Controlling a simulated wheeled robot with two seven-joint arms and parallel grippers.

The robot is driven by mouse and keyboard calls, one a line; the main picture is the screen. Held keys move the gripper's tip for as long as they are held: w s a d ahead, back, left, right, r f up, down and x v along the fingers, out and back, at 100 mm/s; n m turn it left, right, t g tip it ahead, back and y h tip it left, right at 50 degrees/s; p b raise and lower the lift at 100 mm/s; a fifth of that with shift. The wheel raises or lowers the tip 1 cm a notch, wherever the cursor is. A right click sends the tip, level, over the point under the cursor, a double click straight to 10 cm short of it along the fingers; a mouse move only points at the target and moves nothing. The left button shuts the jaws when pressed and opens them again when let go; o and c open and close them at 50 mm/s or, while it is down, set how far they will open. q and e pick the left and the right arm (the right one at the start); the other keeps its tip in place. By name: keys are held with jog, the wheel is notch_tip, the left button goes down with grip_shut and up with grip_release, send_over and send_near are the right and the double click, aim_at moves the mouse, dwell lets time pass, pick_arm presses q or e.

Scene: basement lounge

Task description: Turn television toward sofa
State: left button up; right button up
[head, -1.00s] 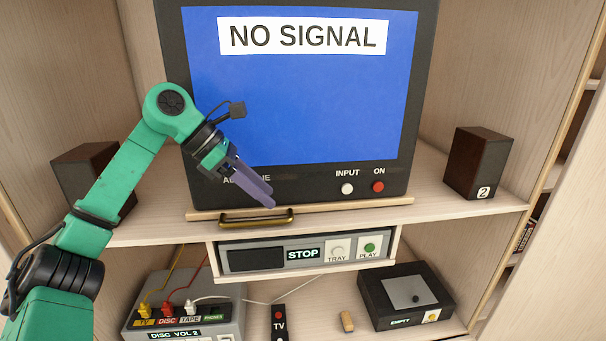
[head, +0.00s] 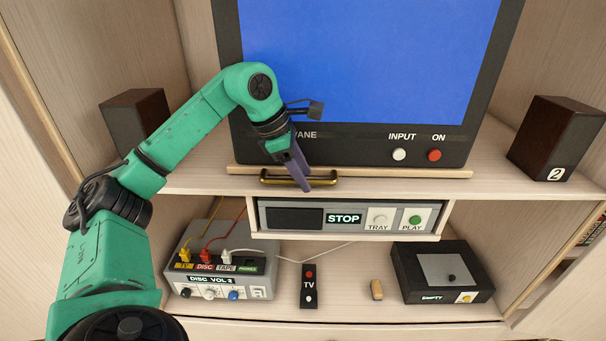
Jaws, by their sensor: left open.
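The television (head: 345,140) has a dark casing and a lit blue screen, and faces me on the cabinet's upper shelf. It stands on a thin wooden board (head: 420,173) with a brass bar handle (head: 325,181) at the board's front left. My left gripper (head: 304,187) points down at the handle, its purple fingers crossing in front of the bar near its middle. Its jaws are open; I cannot tell whether they touch the bar or straddle it. My right gripper is not in view. No sofa shows.
Dark speakers stand left (head: 138,122) and right (head: 553,138) of the television.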

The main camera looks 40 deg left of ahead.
pick_arm(q)
jog(key=shift+d, duration=0.1)
jog(key=shift+w, duration=0.1)
grip_shut()
dwell(1.2)
